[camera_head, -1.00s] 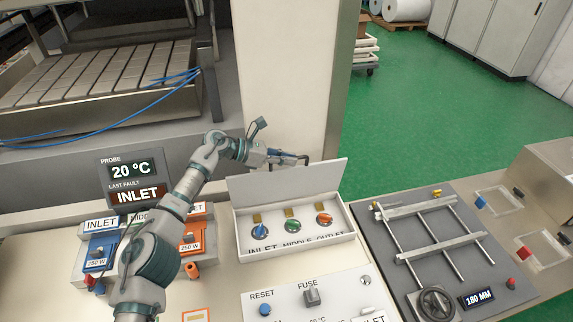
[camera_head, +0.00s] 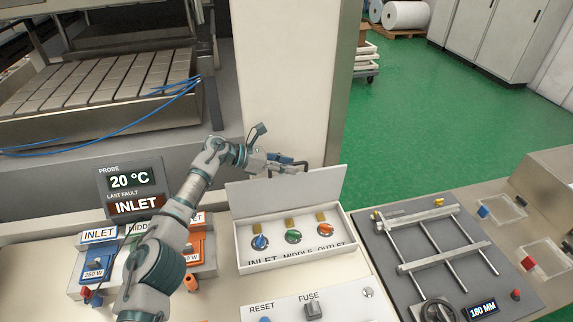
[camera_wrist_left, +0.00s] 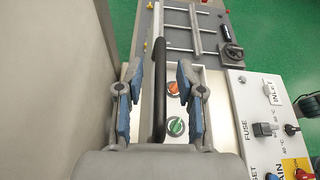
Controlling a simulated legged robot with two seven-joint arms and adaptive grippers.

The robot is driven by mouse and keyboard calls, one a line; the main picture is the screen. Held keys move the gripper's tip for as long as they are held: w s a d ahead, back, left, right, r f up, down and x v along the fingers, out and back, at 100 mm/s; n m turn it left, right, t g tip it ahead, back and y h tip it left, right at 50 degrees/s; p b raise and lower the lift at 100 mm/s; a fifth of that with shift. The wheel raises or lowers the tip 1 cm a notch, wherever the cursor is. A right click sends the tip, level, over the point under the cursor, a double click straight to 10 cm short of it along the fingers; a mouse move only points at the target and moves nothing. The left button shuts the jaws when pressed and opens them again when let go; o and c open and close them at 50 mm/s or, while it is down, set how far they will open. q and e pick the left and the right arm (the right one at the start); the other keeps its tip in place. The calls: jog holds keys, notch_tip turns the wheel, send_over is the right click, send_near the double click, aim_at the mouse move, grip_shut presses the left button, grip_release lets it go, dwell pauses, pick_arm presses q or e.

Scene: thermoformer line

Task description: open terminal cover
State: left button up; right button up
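The terminal cover (camera_head: 283,190) stands raised, close to upright, along the back edge of the white terminal box (camera_head: 244,258). Inside the box are blue, green and orange knobs above INLET, MIDDLE and OUTLET labels. My left gripper (camera_head: 290,163) is just behind and above the cover's top edge. In the left wrist view a black handle bar (camera_wrist_left: 159,90) runs between the two blue-padded fingers of the left gripper (camera_wrist_left: 160,85), with gaps on both sides. The fingers are spread. The green knob (camera_wrist_left: 176,126) and orange knob (camera_wrist_left: 173,88) show beside the bar. My right gripper is out of view.
A beige column (camera_head: 290,85) stands close behind the gripper. A control panel (camera_head: 345,306) with RESET and FUSE lies in front of the box. A grey plate with a rail frame (camera_head: 387,250) is to the right. INLET and MIDDLE modules (camera_head: 100,262) are at left.

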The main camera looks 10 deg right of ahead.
pick_arm(q)
jog(key=v, duration=1.2)
jog(key=shift+w, duration=0.2)
jog(key=shift+d, duration=0.2)
